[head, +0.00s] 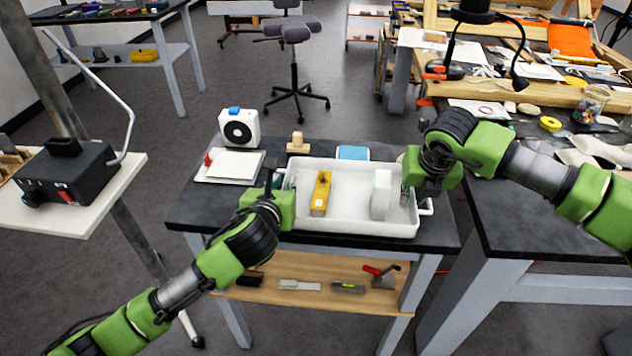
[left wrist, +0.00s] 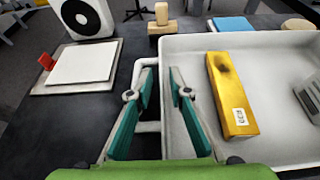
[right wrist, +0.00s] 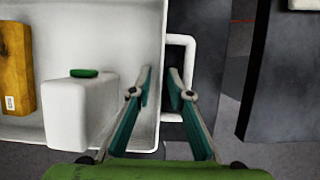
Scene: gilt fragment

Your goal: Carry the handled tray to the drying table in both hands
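The white handled tray (head: 340,222) rests on a dark-topped bench (head: 205,212). It holds a yellow block (head: 321,192) and a white container (head: 381,192). My left gripper (head: 272,180) is at its left end. In the left wrist view its open fingers (left wrist: 160,78) span the handle and side wall area, with no grip visible. My right gripper (head: 408,180) is at the right end. In the right wrist view its open fingers (right wrist: 160,78) span the wall and handle area. Whether the fingers touch the tray is unclear. I cannot tell which table is the drying table.
A cluttered workbench (head: 520,215) stands close on the right. A stool (head: 294,70) and open floor (head: 345,120) are beyond.

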